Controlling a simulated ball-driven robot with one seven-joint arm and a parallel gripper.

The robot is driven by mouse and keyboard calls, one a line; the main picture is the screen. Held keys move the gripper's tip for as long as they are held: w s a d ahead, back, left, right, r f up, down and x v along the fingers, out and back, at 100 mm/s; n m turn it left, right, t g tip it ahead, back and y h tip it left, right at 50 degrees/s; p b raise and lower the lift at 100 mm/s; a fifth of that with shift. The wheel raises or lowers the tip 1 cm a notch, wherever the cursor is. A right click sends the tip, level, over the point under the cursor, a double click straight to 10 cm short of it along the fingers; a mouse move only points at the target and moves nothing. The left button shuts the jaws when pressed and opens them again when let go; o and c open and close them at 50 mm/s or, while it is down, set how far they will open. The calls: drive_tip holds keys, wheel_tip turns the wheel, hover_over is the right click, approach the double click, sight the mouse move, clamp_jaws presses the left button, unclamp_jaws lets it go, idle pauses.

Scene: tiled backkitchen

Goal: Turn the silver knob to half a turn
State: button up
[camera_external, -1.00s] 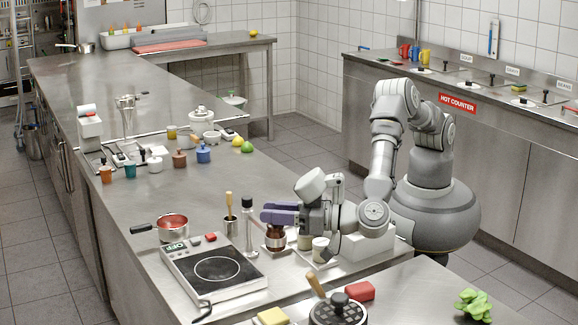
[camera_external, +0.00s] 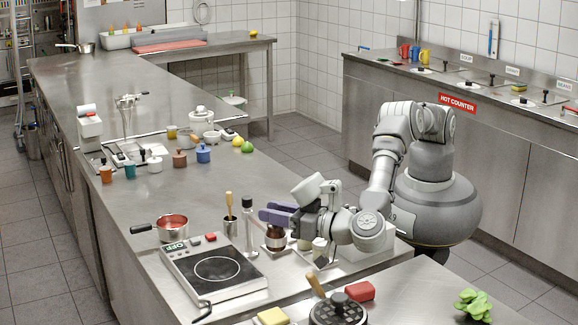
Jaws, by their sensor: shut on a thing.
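My gripper (camera_external: 264,215) has purple fingers and reaches left over the steel counter. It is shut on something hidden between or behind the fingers. Just below the fingers stands a small dark brown pot with a silvery base (camera_external: 275,238). I cannot clearly make out the silver knob; it may be hidden by the fingers, and I cannot tell how far it is turned. A tall, slim bottle or mill (camera_external: 248,222) with a dark top stands close to the left of the fingertips.
An induction hob (camera_external: 215,271) lies in front on the left, with a red-filled pan (camera_external: 172,228) behind it. A wooden-handled tool stands in a dark holder (camera_external: 230,228). A pale jar (camera_external: 320,247) stands under my wrist.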

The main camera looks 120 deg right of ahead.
drive_tip(key=o, duration=0.9)
drive_tip(key=shift+d+f, duration=0.1)
drive_tip(key=p+v, duration=0.1)
drive_tip(key=v, duration=0.6)
drive_tip(key=shift+s+a+p, duration=0.2)
drive_tip(key=shift+a+p, duration=0.15)
drive_tip(key=shift+p, duration=0.05)
